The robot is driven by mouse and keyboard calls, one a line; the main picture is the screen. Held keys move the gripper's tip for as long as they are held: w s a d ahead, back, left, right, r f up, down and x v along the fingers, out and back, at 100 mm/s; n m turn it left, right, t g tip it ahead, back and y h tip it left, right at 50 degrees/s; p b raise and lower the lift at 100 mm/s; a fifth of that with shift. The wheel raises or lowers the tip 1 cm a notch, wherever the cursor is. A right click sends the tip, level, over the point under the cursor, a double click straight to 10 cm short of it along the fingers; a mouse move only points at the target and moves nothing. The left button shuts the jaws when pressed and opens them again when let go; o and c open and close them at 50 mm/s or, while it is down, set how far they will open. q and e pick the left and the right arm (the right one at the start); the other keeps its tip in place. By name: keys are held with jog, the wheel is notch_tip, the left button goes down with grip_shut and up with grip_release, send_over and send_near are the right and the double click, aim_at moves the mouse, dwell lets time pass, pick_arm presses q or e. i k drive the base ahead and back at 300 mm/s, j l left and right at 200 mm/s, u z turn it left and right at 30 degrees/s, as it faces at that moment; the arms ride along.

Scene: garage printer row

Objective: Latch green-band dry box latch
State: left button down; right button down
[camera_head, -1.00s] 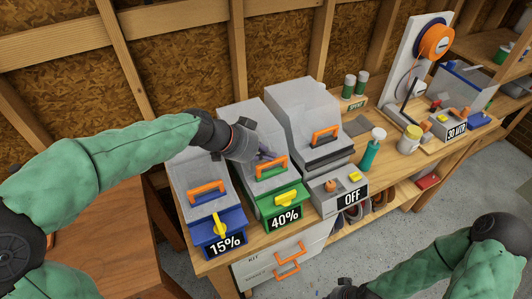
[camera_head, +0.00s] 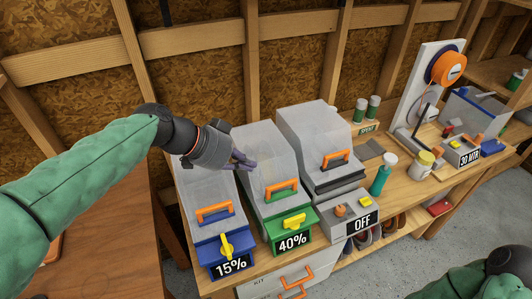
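The green-band dry box (camera_head: 261,177) is a grey clear-lidded box with a green front band, an orange handle (camera_head: 281,190) and a "40%" label. Its yellow latch (camera_head: 294,221) lies roughly level across the green front. My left gripper (camera_head: 243,162) hangs over the back part of the dry boxes, near the gap between the blue-band and green-band boxes, behind the orange handle and away from the latch. Its dark fingers are small and turned, so their opening is unclear. It holds nothing that I can see. My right gripper is out of view; only part of that arm shows at the lower right.
The blue-band box (camera_head: 204,195) at left has an upright yellow latch (camera_head: 227,246) and a "15%" label. A third grey box (camera_head: 312,140) stands right, behind an "OFF" control unit (camera_head: 343,220). A teal bottle (camera_head: 382,176) and a jar (camera_head: 420,166) stand farther right.

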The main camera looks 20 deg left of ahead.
aim_at(294, 224)
jog(key=k, duration=1)
